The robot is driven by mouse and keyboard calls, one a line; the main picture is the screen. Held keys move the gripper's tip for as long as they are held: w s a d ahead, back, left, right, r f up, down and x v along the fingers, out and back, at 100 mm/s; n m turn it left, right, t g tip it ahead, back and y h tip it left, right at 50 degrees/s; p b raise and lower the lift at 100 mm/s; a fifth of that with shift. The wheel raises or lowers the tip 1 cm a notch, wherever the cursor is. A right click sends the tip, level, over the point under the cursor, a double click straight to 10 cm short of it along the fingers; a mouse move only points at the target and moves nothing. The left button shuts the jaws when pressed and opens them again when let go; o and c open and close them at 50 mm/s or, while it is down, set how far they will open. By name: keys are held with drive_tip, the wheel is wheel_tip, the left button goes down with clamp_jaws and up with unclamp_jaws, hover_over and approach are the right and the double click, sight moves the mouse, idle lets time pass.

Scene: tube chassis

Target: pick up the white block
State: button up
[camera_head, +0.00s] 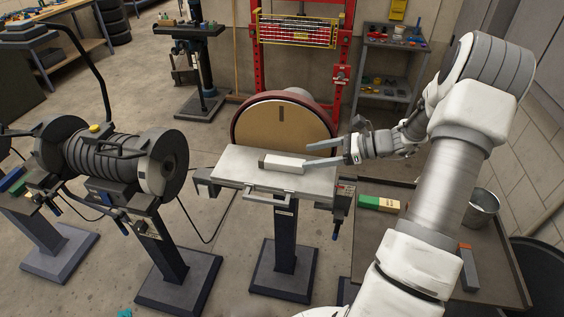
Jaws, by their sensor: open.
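The white block (283,164) lies flat on the light grey table of the disc sander (232,172), just in front of the round tan disc. It is a long bar with a darker left end. My gripper (328,151) is at the right end of the block, with its jaws open and pointing left. The fingers look apart from each other, one higher and farther back, the other closer to the block. Nothing shows between them. I cannot tell whether the nearer finger touches the block.
The sander disc (284,124) stands upright behind the block. A bench grinder (110,158) is to the left. On the right, a low workbench (487,272) holds a green and yellow block (379,203) and a metal bucket (482,207). A red press frame stands behind.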

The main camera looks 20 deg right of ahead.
sight(284, 160)
drive_tip(key=p+x, duration=0.1)
drive_tip(key=x, duration=0.8)
drive_tip(key=shift+w+a+f, duration=0.15)
drive_tip(key=shift+a+f, duration=0.05)
drive_tip(key=shift+a, duration=0.05)
clamp_jaws()
